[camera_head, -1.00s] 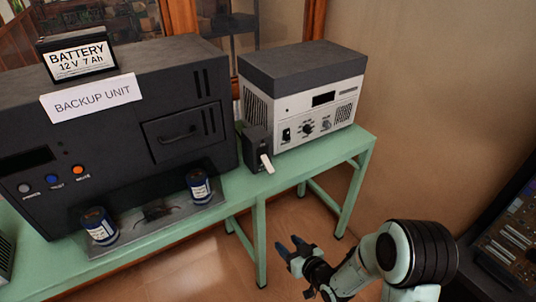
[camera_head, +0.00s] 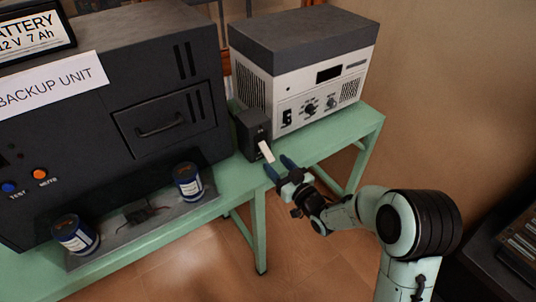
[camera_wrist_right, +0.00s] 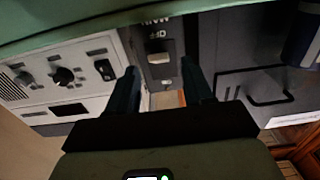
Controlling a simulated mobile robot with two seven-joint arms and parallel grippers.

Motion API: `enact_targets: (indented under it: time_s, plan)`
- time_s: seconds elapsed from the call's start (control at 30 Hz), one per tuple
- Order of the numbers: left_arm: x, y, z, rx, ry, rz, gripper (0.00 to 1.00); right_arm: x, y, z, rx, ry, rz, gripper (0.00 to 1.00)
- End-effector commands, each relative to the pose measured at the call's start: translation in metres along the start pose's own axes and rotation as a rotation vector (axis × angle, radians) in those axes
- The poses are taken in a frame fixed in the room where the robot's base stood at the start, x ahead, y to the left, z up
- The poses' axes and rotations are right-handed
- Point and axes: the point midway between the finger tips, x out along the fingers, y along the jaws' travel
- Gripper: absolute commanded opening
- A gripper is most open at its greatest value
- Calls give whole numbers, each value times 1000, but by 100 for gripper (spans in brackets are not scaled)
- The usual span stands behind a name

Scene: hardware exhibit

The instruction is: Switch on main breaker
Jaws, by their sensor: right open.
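The main breaker (camera_head: 252,134) is a small dark box on the green bench, between the black backup unit and the grey-white instrument. Its pale lever (camera_head: 265,151) sticks out of the front and points downward. My right gripper (camera_head: 279,167) is open, just in front of and slightly below the lever; I cannot tell whether it touches. In the right wrist view, which looks upside down, the breaker (camera_wrist_right: 157,72) and its pale lever (camera_wrist_right: 159,57) lie between the two dark fingers (camera_wrist_right: 161,85). My left gripper is not in view.
The backup unit (camera_head: 90,115) stands left of the breaker, with two blue cans (camera_head: 188,182) (camera_head: 75,235) before it. The instrument (camera_head: 297,97) stands to the right. The green bench's (camera_head: 225,186) front edge runs below the breaker. Floor in front is open.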

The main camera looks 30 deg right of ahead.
Motion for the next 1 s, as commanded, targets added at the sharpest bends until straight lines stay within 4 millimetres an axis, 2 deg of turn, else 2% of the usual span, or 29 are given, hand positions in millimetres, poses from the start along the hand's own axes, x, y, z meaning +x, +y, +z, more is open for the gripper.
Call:
enact_targets:
  time_s: [0.1, 0.3, 0.7, 0.87, 1.0]
  plan:
    - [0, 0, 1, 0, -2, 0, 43, 24, -1, 1, 0, 0, -3, 51]
    - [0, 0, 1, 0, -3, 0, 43, 48, -1, 1, 0, 0, -1, 51]
    - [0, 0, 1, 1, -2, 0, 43, 55, 0, 0, 1, -1, 0, 51]
    - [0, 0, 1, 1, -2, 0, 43, 54, 0, 0, 0, -1, 0, 0]
    - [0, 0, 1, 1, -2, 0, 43, 54, 0, 0, 0, -2, -1, 0]
